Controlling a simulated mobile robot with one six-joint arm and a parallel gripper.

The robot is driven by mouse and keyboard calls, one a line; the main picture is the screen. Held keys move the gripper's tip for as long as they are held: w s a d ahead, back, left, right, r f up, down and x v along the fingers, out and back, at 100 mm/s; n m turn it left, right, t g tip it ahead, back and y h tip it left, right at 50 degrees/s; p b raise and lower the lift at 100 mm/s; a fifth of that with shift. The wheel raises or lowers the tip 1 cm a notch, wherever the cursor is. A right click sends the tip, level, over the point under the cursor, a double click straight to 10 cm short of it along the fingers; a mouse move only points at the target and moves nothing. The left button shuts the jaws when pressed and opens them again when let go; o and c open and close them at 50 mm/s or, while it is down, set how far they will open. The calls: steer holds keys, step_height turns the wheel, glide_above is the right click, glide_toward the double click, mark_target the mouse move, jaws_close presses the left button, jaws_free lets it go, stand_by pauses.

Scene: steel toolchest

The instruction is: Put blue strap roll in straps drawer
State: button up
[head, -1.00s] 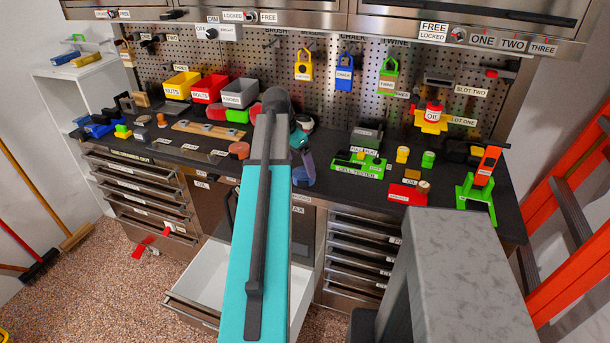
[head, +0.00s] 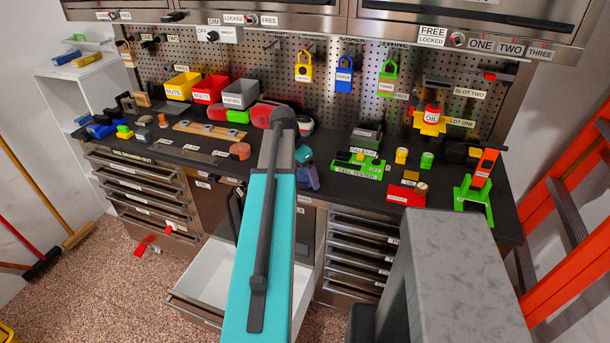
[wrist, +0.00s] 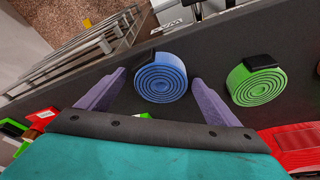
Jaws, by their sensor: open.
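The blue strap roll (wrist: 160,77) lies on the dark bench top in the wrist view, its spiral end facing the camera and a black piece at its upper edge. My gripper (wrist: 158,80) is open, with one purple finger on each side of the roll; whether either finger touches it I cannot tell. In the head view part of my gripper (head: 308,176) shows beside my teal arm, which hides the blue roll. An open drawer (head: 200,310) with a white inside stands out below the bench; its label is not readable, so I cannot tell whether it is the straps drawer.
A green strap roll (wrist: 257,84) lies close to the right finger in the wrist view. A red object (wrist: 292,142) is at lower right. In the head view the green cell tester (head: 358,168) and red bin (head: 209,90) stand on the bench. An orange ladder (head: 560,220) is at right.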

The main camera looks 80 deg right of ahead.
mark_target(305, 174)
stand_by(0.5)
steer(key=c, duration=1.3)
steer(key=shift+r, duration=0.1)
steer(key=shift+r+b, duration=0.8)
steer(key=shift+r, duration=0.6)
steer(key=shift+w+a+r, duration=0.1)
steer(key=shift+a+r, duration=0.05)
steer(key=shift+r, duration=0.1)
steer(key=w+a+b, duration=0.1)
steer(key=w+a, duration=0.1)
steer(key=a, duration=0.2)
steer(key=w+a+r+b, duration=0.1)
steer(key=w+a+b, duration=0.1)
steer(key=a, duration=0.3)
steer(key=w+a+b, duration=0.1)
steer(key=w+a, duration=0.2)
steer(key=a, duration=0.1)
steer(key=shift+w+a+r, duration=0.25)
steer(key=shift+a, duration=0.15)
